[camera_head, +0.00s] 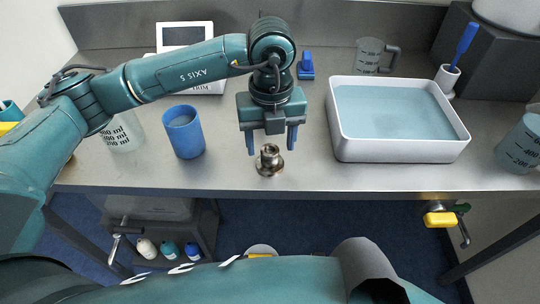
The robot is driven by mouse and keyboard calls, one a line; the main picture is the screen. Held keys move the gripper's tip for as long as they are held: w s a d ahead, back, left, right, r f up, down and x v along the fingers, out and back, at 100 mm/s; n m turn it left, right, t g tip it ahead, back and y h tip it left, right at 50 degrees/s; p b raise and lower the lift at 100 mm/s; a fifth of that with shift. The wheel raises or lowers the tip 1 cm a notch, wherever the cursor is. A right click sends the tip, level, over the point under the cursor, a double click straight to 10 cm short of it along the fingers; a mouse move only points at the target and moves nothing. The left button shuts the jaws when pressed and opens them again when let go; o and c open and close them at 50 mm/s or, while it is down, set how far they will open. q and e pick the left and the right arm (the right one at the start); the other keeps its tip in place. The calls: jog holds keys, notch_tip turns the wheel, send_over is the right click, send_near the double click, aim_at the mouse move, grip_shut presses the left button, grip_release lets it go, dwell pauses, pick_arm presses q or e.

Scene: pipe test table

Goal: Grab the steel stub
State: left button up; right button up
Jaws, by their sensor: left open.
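The steel stub (269,160) is a short, shiny flanged metal piece. It stands on the steel table near the front edge, about the middle of the view. My left gripper (271,146) is above and just behind the stub, pointing down, with its two blue fingers apart. The stub shows between and slightly in front of the fingertips. I cannot tell whether the fingers touch it. My right gripper is not in view.
A blue cup (184,133) and a clear measuring beaker (122,134) stand left of the gripper. A white water-filled tub (400,153) is to the right. Behind are a white device (185,36), a small blue object (306,66) and a clear jug (370,56). The table's front is bare around the stub.

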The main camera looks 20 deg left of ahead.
aim_at(270, 150)
pick_arm(q)
jog(key=shift+a+f, duration=0.1)
jog(key=shift+f, duration=1.7)
